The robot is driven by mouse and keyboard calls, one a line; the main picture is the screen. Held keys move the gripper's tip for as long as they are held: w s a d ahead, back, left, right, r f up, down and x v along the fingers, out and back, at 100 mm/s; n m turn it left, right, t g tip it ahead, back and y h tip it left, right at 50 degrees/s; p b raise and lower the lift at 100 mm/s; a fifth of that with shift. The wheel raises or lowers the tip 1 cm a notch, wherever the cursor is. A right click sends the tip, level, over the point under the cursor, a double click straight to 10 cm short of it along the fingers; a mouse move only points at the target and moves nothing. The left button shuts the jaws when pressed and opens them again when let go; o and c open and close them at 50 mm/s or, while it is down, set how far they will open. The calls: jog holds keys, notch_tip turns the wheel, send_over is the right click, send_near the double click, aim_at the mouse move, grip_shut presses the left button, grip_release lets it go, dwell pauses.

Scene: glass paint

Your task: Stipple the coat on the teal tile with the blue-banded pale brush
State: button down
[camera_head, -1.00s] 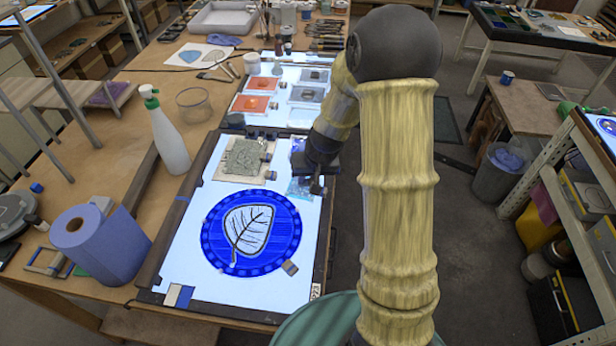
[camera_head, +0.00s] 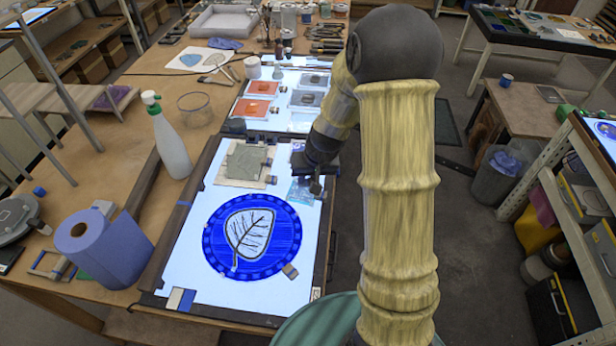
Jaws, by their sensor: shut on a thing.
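The teal tile (camera_head: 300,191) lies on the lit panel (camera_head: 190,255) near its right edge, pale blue-green and partly covered by my gripper. My gripper (camera_head: 315,187) is low over the tile's right side, shut on what I take to be the blue-banded pale brush. The brush is too small and too hidden by the gripper to make out, so I cannot tell whether its bristles touch the tile.
A blue roundel with a leaf (camera_head: 252,237) lies at the panel's front, with a small block (camera_head: 290,271) at its edge. A grey square (camera_head: 245,161) lies left of the tile. A spray bottle (camera_head: 168,138) and blue paper roll (camera_head: 103,246) stand on the left.

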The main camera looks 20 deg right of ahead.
jog(key=shift+r, duration=0.15)
jog(key=shift+r+p, duration=1.5)
jog(key=shift+r, duration=0.4)
